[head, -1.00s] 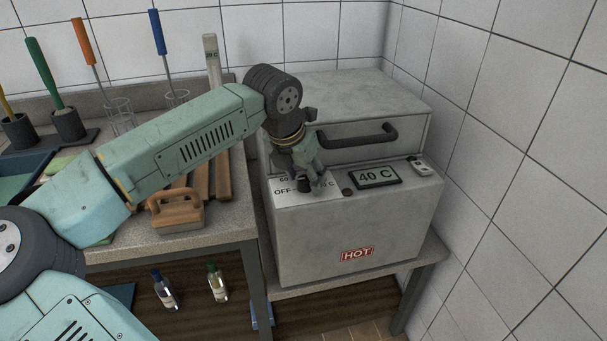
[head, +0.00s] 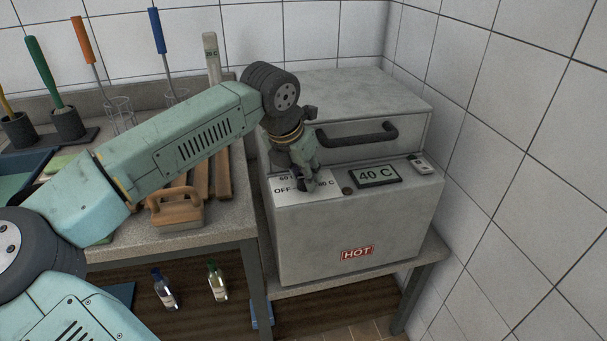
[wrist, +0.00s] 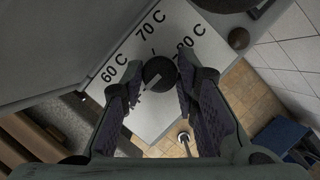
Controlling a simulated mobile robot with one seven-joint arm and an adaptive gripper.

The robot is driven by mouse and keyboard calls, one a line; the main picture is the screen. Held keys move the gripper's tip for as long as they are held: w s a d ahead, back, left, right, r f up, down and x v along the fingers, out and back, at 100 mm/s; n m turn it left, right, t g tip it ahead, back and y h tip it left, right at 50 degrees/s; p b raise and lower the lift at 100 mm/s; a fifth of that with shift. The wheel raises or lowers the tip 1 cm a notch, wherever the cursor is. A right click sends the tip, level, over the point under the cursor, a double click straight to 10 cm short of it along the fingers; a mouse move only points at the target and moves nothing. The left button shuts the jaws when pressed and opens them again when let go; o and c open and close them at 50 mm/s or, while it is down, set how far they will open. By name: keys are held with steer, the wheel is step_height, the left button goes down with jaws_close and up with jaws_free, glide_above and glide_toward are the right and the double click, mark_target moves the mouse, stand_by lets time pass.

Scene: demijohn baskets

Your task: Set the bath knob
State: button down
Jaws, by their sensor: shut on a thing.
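The bath is a grey box (head: 350,220) with a dark handle on its lid and a red HOT label. Its black knob (wrist: 157,68) sits on a white dial plate (wrist: 197,38) marked 60 C, 70 C and 80 C; OFF also shows on the plate in the head view (head: 283,190). A pale line on the knob points to the lower left in the wrist view. My gripper (head: 305,186) comes down over the plate, and its fingers (wrist: 160,84) are shut on the knob from both sides. The display (head: 376,175) reads 40 C.
A small round dark button (head: 347,190) and a small light device (head: 421,164) are on the bath's top front. The tiled wall (head: 510,150) stands close on the right. A brown-handled block (head: 178,212) and wooden bars lie on the bench at left.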

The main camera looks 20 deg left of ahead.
steer(key=m+h+b, duration=0.1)
steer(key=m, duration=0.3)
steer(key=shift+h, duration=0.4)
steer(key=shift+w+a+m+g+h, duration=0.15)
steer(key=shift+m+g, duration=0.3)
steer(key=shift+m, duration=0.75)
steer(key=shift+s+m+g+h, duration=0.1)
steer(key=shift+m+g+h, duration=0.25)
steer(key=shift+m, duration=0.85)
steer(key=c, duration=1.3)
jaws_free()
steer(key=shift+r, duration=0.1)
steer(key=v, duration=1.1)
steer(key=shift+a+r, duration=0.15)
steer(key=shift+r, duration=0.25)
